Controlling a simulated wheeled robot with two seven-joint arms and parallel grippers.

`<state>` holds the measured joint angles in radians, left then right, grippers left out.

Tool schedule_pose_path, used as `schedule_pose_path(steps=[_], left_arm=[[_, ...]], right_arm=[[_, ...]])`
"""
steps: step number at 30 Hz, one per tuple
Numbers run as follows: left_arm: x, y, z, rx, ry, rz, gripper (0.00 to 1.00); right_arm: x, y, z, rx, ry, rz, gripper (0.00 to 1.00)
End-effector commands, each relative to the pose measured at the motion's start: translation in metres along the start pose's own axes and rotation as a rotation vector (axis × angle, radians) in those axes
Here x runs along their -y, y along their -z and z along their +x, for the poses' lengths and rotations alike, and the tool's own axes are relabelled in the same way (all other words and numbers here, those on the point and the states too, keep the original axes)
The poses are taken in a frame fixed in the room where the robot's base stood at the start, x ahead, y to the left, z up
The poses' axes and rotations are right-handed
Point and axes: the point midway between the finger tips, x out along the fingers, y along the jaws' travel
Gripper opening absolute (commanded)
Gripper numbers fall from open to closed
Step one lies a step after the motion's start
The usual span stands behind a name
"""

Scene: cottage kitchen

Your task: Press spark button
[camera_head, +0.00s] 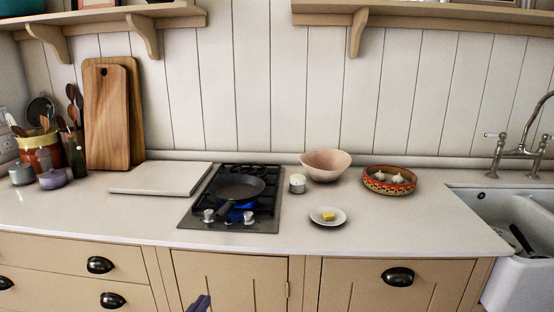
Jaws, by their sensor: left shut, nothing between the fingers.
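The gas hob (192,214) is set into the white countertop with a dark pan (238,187) on its grate. A left knob (208,216) and a right knob (248,217) stand on its front steel strip. A blue glow (240,206) shows under the front of the pan. I cannot make out the spark button clearly; it is too small to tell from the strip. My left gripper (201,303) is shut and empty, low at the bottom edge in front of the cabinet door, below and apart from the hob. My right gripper is not in view.
A white board (160,178) lies left of the hob. A small white pot (297,183), a plate with butter (317,214), a pink bowl (326,164) and a garlic basket (389,188) stand to the right. The counter's front edge (150,240) lies between gripper and hob.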

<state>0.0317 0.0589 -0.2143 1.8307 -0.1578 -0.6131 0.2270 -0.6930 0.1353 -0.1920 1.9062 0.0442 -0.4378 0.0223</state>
Motion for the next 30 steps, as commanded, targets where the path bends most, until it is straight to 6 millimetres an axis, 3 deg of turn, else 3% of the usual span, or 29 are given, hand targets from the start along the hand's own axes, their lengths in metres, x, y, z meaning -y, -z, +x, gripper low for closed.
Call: schedule_pose_path(steps=[4,10,15,18,21,24,30], left_arm=[[-0.003,-0.050,-0.017,0.069,-0.017,0.003,0.00],[-0.009,-0.132,-0.056,0.186,-0.048,0.006,0.00],[-0.018,-0.226,-0.123,0.335,-0.089,0.002,0.00],[-0.022,-0.265,-0.162,0.405,-0.108,-0.001,0.00],[-0.025,-0.289,-0.189,0.449,-0.121,-0.005,0.00],[-0.026,-0.300,-0.204,0.473,-0.129,-0.006,0.00],[-0.027,-0.303,-0.208,0.479,-0.131,-0.008,0.00]], right_arm=[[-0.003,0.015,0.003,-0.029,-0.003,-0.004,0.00],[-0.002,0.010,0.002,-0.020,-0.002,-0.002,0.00],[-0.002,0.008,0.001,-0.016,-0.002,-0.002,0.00],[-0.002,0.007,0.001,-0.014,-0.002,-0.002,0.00],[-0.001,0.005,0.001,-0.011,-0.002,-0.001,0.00],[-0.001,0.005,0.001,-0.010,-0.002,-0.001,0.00],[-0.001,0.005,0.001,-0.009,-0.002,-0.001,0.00]])
